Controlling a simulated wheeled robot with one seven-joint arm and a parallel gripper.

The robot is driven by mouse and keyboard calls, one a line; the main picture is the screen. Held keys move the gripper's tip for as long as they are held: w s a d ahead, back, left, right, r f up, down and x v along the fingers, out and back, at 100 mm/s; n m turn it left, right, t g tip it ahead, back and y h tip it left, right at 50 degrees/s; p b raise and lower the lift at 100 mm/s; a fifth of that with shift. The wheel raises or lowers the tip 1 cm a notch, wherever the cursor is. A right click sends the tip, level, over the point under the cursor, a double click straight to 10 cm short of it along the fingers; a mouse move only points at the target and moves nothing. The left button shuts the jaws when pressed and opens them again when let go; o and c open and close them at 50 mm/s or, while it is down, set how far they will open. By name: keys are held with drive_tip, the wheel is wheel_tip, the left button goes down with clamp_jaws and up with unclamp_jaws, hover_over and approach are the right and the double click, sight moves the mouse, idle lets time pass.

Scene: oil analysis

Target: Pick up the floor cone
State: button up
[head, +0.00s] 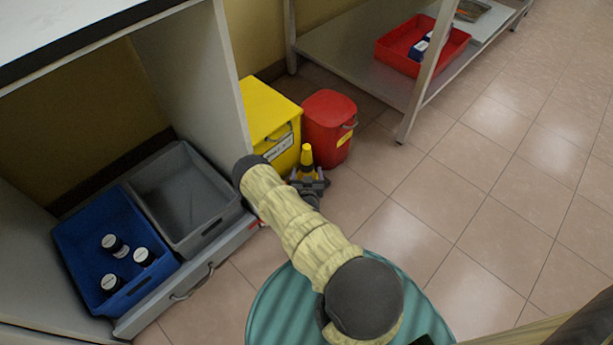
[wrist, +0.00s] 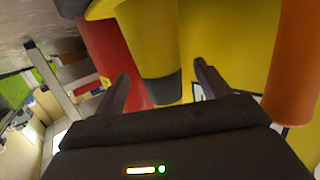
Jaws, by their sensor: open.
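The floor cone (head: 306,156) is yellow with a dark band and stands on the floor in front of the yellow and red bins. Its lower part is hidden behind my gripper (head: 308,181) in the head view. In the wrist view, a yellow tapering part with a dark grey end, which looks like the cone (wrist: 155,50), shows between the two fingers of my gripper (wrist: 162,75). The fingers are apart, one on each side of it. I cannot tell whether either finger touches it.
A yellow bin (head: 265,110) and a red bin (head: 329,125) stand close behind the cone. An open drawer with a blue crate (head: 75,245) and a grey crate (head: 150,170) is at left. An orange object (wrist: 295,65) is at the wrist view's right. Floor at right is clear.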

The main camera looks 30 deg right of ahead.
sight(307, 147)
drive_tip(key=shift+w+d+f+b, duration=0.2)
drive_tip(key=shift+w+f+b, duration=0.1)
drive_tip(key=shift+w+b, duration=0.3)
drive_tip(key=b+x, duration=0.3)
drive_tip(key=x, duration=0.1)
drive_tip(key=shift+s, duration=0.1)
drive_tip(key=shift+r, duration=0.1)
drive_tip(key=c, duration=1.3)
drive_tip(key=shift+o, duration=0.2)
wheel_tip(307, 147, up, 10)
drive_tip(key=p, duration=0.9)
